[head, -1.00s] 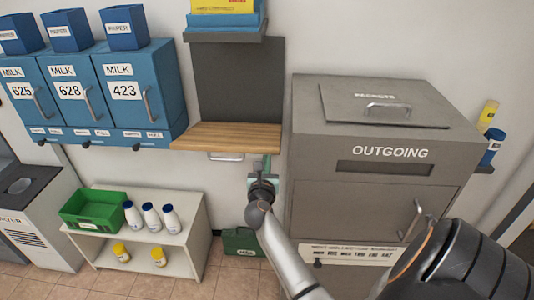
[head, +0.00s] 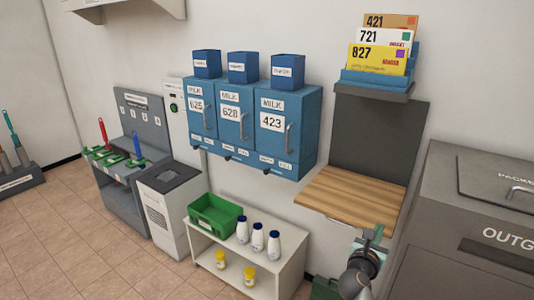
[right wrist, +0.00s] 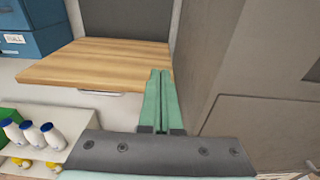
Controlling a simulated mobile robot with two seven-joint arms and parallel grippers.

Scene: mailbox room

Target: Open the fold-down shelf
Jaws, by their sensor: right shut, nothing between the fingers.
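The fold-down shelf (head: 350,197) is a wooden board that stands out level from a dark grey wall panel (head: 378,140). It also shows in the right wrist view (right wrist: 100,62), with a metal handle (right wrist: 100,93) under its front edge. My right gripper (head: 376,232) is at the shelf's front right corner. In the right wrist view its green fingers (right wrist: 160,75) are together and empty, their tips close to the board's right end; I cannot tell if they touch it. My left gripper is not in view.
The grey OUTGOING box (head: 450,200) stands close on the right. Blue milk lockers (head: 245,125) hang left of the shelf. A white rack (head: 255,268) with a green crate (head: 213,214) and bottles stands below. A letter holder (head: 375,80) is above.

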